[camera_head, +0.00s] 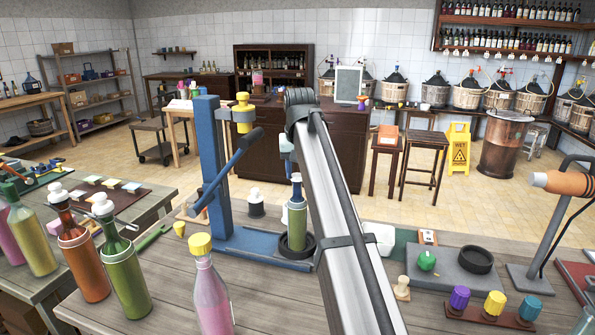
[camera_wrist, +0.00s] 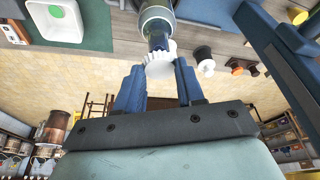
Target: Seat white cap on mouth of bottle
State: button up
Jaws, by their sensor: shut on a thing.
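The bottle (camera_head: 297,222) is green with a dark neck and stands upright in a black ring on the base of the blue stand. The white cap (camera_head: 296,178) is at the top of its neck. In the wrist view the cap (camera_wrist: 160,62) has a scalloped rim, and the bottle (camera_wrist: 157,17) is beyond it. My gripper (camera_wrist: 159,77) is shut on the cap, with one blue finger on each side. The cap lines up with the mouth and looks close to it or touching; I cannot tell whether it is fully down. My arm partly hides the gripper in the head view.
The blue stand (camera_head: 210,165), with a lever and a yellow head, rises left of the bottle. A pink bottle with a yellow cap (camera_head: 201,244) stands in front. Several coloured stoppers (camera_head: 494,304) and a black ring (camera_head: 475,260) lie at the right. A dark-handled white stopper (camera_head: 256,203) stands behind.

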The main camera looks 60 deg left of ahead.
aim_at(298, 176)
jog(key=shift+r, duration=0.2)
jog(key=shift+r, duration=2)
